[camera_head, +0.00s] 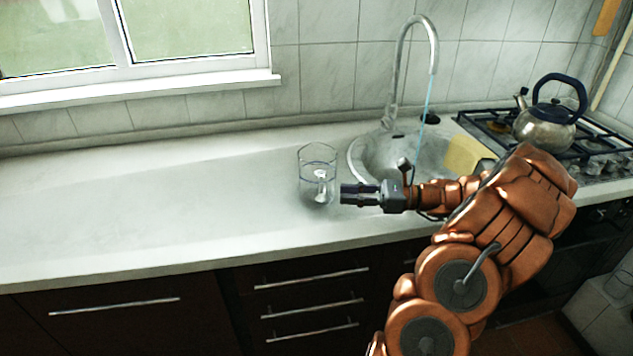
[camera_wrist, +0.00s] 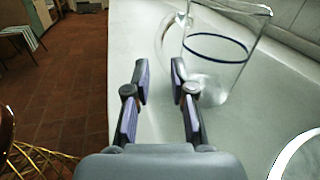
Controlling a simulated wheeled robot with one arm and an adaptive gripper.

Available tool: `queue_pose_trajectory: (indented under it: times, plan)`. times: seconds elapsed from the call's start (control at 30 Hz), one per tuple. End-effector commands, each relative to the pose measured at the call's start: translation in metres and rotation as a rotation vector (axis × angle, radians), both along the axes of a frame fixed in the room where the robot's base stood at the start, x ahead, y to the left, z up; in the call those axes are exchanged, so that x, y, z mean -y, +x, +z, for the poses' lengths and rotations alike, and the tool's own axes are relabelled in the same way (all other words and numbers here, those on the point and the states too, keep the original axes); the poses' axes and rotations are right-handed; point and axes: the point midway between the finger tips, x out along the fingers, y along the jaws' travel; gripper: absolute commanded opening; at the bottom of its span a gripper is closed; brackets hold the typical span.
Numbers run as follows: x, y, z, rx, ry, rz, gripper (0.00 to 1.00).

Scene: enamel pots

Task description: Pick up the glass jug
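The glass jug (camera_head: 318,163) stands upright on the white counter, left of the sink in the head view. It is clear, with a dark blue ring around it. In the wrist view the jug (camera_wrist: 222,50) is ahead of my gripper and to the right, with its handle on the left side. My gripper (camera_head: 345,193) is just right of the jug in the head view, low over the counter. In the wrist view its two fingers (camera_wrist: 158,82) are apart with nothing between them. The fingertips seem close to the jug; I cannot tell if they touch it.
A round sink (camera_head: 367,157) with a tall curved faucet (camera_head: 399,70) lies right of the jug. A kettle (camera_head: 545,128) stands on the gas stove at the far right. The counter (camera_head: 150,205) left of the jug is clear. The tiled wall is behind.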

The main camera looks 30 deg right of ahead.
Motion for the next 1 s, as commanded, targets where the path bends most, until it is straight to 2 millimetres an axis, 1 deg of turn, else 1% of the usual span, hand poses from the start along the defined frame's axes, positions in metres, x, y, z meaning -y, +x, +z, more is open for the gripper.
queue_pose_trajectory:
  times: [0.1, 0.27, 0.53, 0.7, 0.87, 0.9, 1.0]
  plan:
    - [-0.011, 0.008, 0.001, 0.000, 0.001, 0.003, 0.24]
    - [-0.022, 0.017, 0.000, -0.002, 0.000, 0.003, 0.24]
    - [-0.048, 0.039, -0.002, 0.000, 0.000, 0.005, 0.24]
    - [-0.054, 0.044, -0.004, 0.000, -0.003, 0.003, 0.24]
    - [-0.054, 0.045, -0.004, 0.000, -0.003, 0.002, 0.24]
    - [-0.054, 0.045, -0.004, 0.000, -0.003, 0.002, 0.23]
    - [-0.054, 0.045, -0.004, 0.000, -0.003, 0.002, 0.12]
